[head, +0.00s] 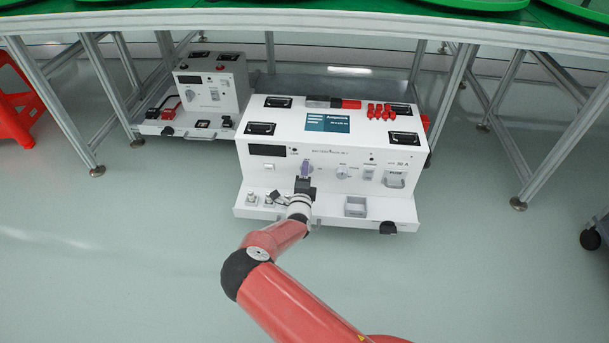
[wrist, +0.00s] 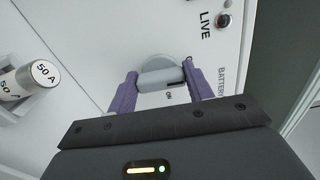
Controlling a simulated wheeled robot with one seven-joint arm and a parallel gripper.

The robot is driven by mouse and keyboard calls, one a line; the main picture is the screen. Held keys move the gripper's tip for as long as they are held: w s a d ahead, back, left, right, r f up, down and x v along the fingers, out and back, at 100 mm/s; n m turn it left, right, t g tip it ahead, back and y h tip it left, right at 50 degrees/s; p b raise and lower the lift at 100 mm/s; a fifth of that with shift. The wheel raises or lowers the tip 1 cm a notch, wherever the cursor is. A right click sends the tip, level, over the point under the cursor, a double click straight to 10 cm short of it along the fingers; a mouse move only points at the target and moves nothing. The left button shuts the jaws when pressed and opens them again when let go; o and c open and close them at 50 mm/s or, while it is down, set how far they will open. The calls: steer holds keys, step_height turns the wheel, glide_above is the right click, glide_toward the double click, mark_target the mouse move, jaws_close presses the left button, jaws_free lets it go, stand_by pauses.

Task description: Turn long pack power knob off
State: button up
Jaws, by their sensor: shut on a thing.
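The long pack (head: 340,185) is the larger white box on the floor under the table. Its power knob (wrist: 160,72) is a grey round knob with a raised grip on the white front panel, seen in the wrist view. The word "ON" is printed beside it. My gripper (head: 305,172) reaches the front panel, left of its middle. In the wrist view my gripper (wrist: 160,80) has its purple fingers on either side of the knob grip, shut on it. The fingers hide part of the knob and its surroundings. In the head view the knob is mostly hidden.
A smaller white unit (head: 212,90) stands behind left. Fuses marked 50 A (wrist: 38,76) stand on the pack's ledge, left of my fingers. An indicator labelled LIVE (wrist: 223,19) is close by. Metal table legs (head: 53,100) flank the pack. The floor in front is clear.

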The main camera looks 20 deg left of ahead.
steer(key=shift+f+n, duration=0.1)
steer(key=shift+n, duration=0.4)
steer(key=o, duration=1)
steer(key=shift+s, duration=0.1)
steer(key=p+v, duration=0.1)
steer(key=v, duration=0.6)
steer(key=shift+s+d, duration=0.15)
steer(key=shift+s, duration=0.2)
